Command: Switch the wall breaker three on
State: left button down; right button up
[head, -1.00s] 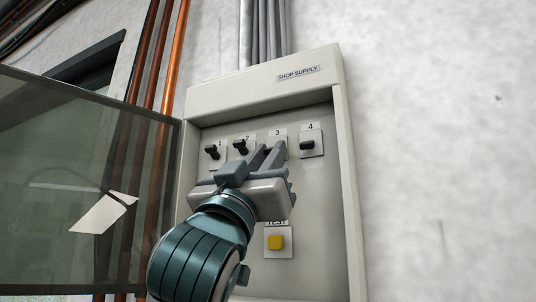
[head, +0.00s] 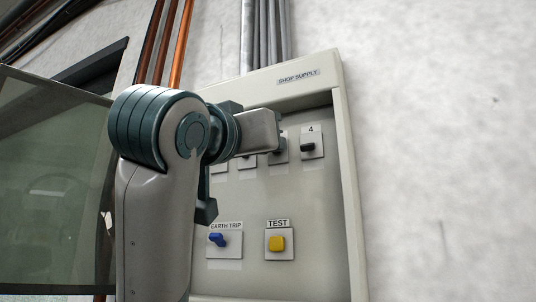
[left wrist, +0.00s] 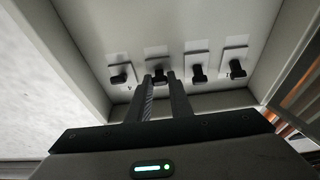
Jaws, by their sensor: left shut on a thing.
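Breaker three is a small dark handle on a light plate (head: 281,155) in the wall box; my left gripper mostly covers it in the head view. In the left wrist view, the handle of breaker three (left wrist: 160,75) sits between the fingertips, second from the left in the row. My left gripper (head: 281,133) is shut on this handle, and its two fingers (left wrist: 159,84) close around it from both sides. Whether the handle is up or down cannot be told. Breaker four (head: 311,145) is just right of the gripper. My right gripper is not in view.
In the left wrist view, breaker two (left wrist: 197,72) and breaker one (left wrist: 236,68) are to the right. Below in the head view are a blue earth trip switch (head: 218,239) and a yellow test button (head: 277,243). The glass door (head: 55,190) stands open at the left.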

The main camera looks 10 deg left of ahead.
pick_arm(q)
notch_tip(320, 180, up, 2)
jog(key=g+b, duration=0.1)
jog(key=g, duration=0.1)
jog(key=g+y+b, duration=0.1)
jog(key=g, duration=0.2)
jog(key=shift+y, duration=0.3)
jog(key=shift+w+r+g, duration=0.1)
jog(key=shift+r+g, duration=0.1)
jog(key=shift+g, duration=0.1)
jog(key=c, duration=1.6)
grip_release()
jog(key=shift+f, duration=0.1)
